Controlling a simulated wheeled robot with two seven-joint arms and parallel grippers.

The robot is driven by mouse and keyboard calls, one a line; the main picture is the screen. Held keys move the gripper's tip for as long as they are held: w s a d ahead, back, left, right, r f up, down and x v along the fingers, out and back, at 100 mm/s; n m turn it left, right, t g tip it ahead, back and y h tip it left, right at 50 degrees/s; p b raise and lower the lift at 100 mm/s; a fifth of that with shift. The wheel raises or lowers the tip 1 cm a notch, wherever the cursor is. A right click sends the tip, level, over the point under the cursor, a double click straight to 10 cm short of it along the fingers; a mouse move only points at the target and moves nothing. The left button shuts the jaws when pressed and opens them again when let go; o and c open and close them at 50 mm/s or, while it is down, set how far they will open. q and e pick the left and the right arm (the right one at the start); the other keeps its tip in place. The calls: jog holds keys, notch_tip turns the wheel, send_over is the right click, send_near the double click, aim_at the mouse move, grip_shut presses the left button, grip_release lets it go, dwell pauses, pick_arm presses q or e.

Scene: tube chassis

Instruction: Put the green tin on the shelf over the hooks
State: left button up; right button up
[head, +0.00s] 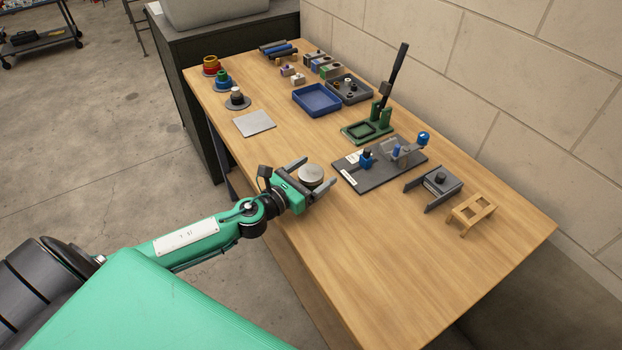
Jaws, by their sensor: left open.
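My left gripper (309,182) is over the near left edge of the table, its two fingers spread apart. A round thing with a pale grey top (311,172) stands between or just beyond the fingers; I cannot tell whether they touch it. Its side is mostly hidden, so I cannot tell whether it is the green tin. I see no clear green tin elsewhere, and no shelf with hooks. My right gripper is out of view.
The wooden table (400,270) is bare at its near end. A green fixture with a black lever (367,130), a dark plate with blue parts (380,170), a grey block holder (438,186) and a wooden stand (470,212) line the wall side. A blue tray (317,99) lies farther back.

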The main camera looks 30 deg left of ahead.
pick_arm(q)
jog(key=shift+w+d, duration=0.2)
jog(key=shift+w, duration=0.4)
jog(key=c, duration=1.1)
jog(key=shift+c, duration=1)
jog(key=shift+r, duration=0.15)
